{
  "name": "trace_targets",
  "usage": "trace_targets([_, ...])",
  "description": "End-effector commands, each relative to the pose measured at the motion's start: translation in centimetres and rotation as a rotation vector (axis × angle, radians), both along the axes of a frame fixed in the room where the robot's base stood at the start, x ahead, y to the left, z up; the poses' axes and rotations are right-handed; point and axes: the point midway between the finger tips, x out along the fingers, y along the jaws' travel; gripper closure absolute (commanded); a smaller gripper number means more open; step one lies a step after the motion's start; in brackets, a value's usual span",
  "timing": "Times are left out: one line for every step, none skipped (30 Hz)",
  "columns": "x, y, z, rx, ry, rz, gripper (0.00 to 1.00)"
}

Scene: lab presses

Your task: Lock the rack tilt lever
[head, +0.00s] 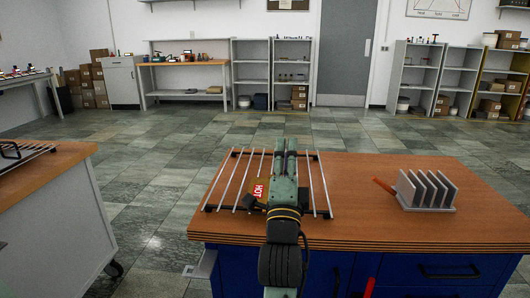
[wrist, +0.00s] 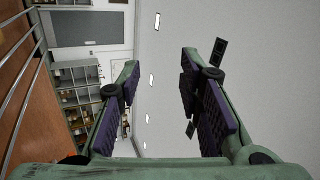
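A light grey rack with several upright slotted plates (head: 427,190) stands on the right part of the wooden bench top. An orange-red lever (head: 384,186) sticks out from its left side, angled up toward the left. My gripper (head: 284,145) is over the metal wire rack, well to the left of the lever and apart from it. In the wrist view my gripper (wrist: 160,62) is open, with nothing between its padded fingers. The plate rack and lever do not show in the wrist view.
A white cabinet (head: 62,232) with a wooden top stands at left. The bench top between wire rack and lever is clear.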

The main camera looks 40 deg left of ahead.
Motion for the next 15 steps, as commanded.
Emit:
trace_targets([-0.5, 0.2, 0.3, -0.008, -0.022, 0.001, 0.67])
trace_targets([-0.7, 0.3, 0.5, -0.012, -0.035, 0.002, 0.67])
trace_targets([-1.0, 0.4, 0.8, -0.019, -0.052, 0.002, 0.67])
trace_targets([-1.2, 0.5, 1.0, -0.023, -0.062, 0.002, 0.67])
trace_targets([-1.4, 0.5, 1.2, -0.027, -0.071, 0.002, 0.67])
trace_targets([-1.6, 0.6, 1.3, -0.032, -0.082, 0.001, 0.67])
trace_targets([-1.8, 0.6, 1.4, -0.035, -0.089, 0.001, 0.67])
trace_targets([-1.9, 0.7, 1.5, -0.036, -0.095, 0.000, 0.67])
trace_targets([-2.0, 0.7, 1.6, -0.039, -0.101, 0.000, 0.67])
trace_targets([-2.1, 0.7, 1.7, -0.041, -0.104, 0.000, 0.67])
trace_targets([-2.1, 0.7, 1.7, -0.041, -0.107, -0.001, 0.67])
trace_targets([-2.2, 0.7, 1.8, -0.042, -0.109, -0.001, 0.67])
trace_targets([-2.2, 0.7, 1.8, -0.043, -0.111, -0.001, 0.67])
trace_targets([-2.2, 0.8, 1.8, -0.043, -0.111, -0.001, 0.67])
trace_targets([-2.2, 0.8, 1.8, -0.043, -0.111, -0.001, 0.67])
